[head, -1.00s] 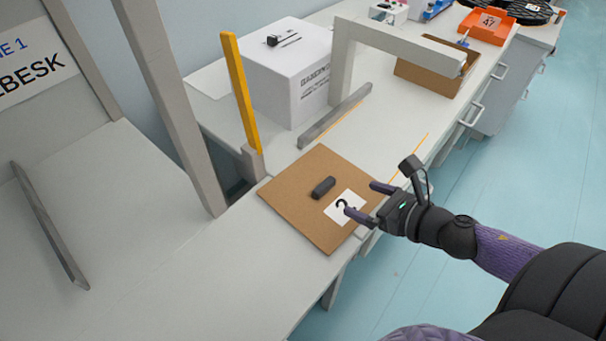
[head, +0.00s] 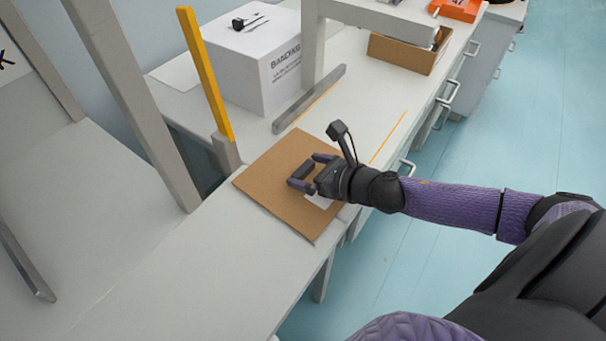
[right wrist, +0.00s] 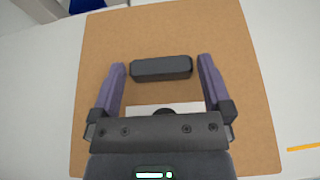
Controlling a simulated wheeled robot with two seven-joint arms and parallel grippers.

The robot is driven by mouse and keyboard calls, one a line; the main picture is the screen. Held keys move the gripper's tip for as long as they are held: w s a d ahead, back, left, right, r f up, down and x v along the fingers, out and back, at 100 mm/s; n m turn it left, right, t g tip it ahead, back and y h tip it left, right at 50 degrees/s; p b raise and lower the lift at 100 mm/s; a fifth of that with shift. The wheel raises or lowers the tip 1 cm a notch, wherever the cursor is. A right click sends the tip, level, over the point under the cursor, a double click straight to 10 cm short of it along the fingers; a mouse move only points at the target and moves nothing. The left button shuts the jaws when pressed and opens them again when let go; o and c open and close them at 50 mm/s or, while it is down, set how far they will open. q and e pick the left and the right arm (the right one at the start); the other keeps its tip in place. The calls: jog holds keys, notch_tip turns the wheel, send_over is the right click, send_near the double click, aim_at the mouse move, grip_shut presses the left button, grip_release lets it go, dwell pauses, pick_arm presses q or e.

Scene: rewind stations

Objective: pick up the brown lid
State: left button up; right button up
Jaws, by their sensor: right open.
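The brown lid (head: 270,203) is a flat square panel lying on the white bench, with a dark bar-shaped handle (right wrist: 161,68) near its middle and a white label (right wrist: 140,109) partly hidden by my gripper. My right gripper (head: 300,170) is over the lid, its purple fingers open. In the right wrist view the fingertips of the gripper (right wrist: 161,65) are on either side of the handle, with a gap at each end. I cannot tell their exact height over the lid (right wrist: 240,130). My left gripper is not in view.
A yellow post (head: 206,75) stands behind the lid, near a white box (head: 262,65). A grey metal bar (head: 309,99) lies beyond the lid, near a grey arch frame (head: 312,45). An open cardboard box (head: 405,53) sits farther back. The bench front at left (head: 170,270) is clear.

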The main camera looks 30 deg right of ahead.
jog(key=c, duration=1)
